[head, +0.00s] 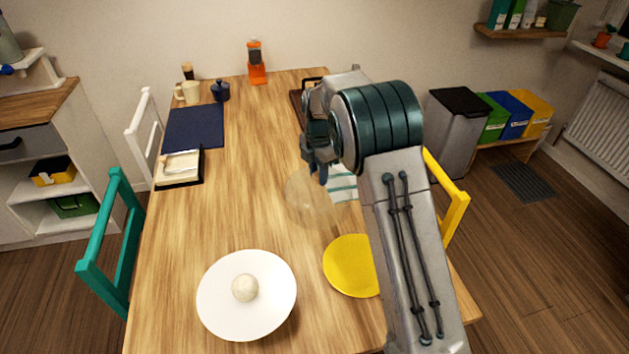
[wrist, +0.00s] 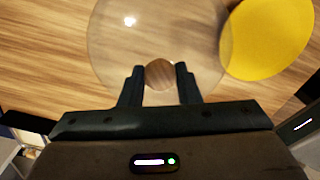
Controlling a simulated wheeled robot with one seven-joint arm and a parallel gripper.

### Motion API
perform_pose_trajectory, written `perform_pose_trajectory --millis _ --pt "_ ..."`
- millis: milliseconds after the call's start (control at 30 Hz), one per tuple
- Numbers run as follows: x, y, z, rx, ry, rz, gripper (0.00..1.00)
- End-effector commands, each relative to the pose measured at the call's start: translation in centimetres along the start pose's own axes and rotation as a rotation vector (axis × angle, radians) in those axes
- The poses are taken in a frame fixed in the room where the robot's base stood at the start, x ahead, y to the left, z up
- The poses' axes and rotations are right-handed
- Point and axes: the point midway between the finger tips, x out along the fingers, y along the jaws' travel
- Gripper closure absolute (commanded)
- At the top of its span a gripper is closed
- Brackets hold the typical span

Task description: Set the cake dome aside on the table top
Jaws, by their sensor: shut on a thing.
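The clear cake dome (head: 303,203) is in the middle of the table top (head: 240,170) in the head view. It also shows as a see-through disc in the wrist view (wrist: 125,45). My gripper (head: 318,172) is above the dome, with its two fingers on either side of the round wooden knob (wrist: 160,74) in the wrist view. It is shut on this knob. Whether the dome's rim touches the table or hangs just above it, I cannot tell.
A white plate (head: 215,300) with a pale ball (head: 245,288) stands at the front. A yellow plate (head: 350,265) lies right of it, near the dome. A striped cloth (head: 343,187) is behind the dome. A navy mat (head: 194,128) and tray (head: 180,168) are at the left. The table's centre-left is clear.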

Motion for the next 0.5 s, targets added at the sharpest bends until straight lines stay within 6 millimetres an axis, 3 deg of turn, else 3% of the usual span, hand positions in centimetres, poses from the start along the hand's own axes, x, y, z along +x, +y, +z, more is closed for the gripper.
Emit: perform_pose_trajectory --millis 267,500 --pt "1.3 1.2 -0.5 -0.001 0.0 -0.001 1.0" --pt "4.4 1.1 -0.5 -0.002 0.0 -0.002 1.0"
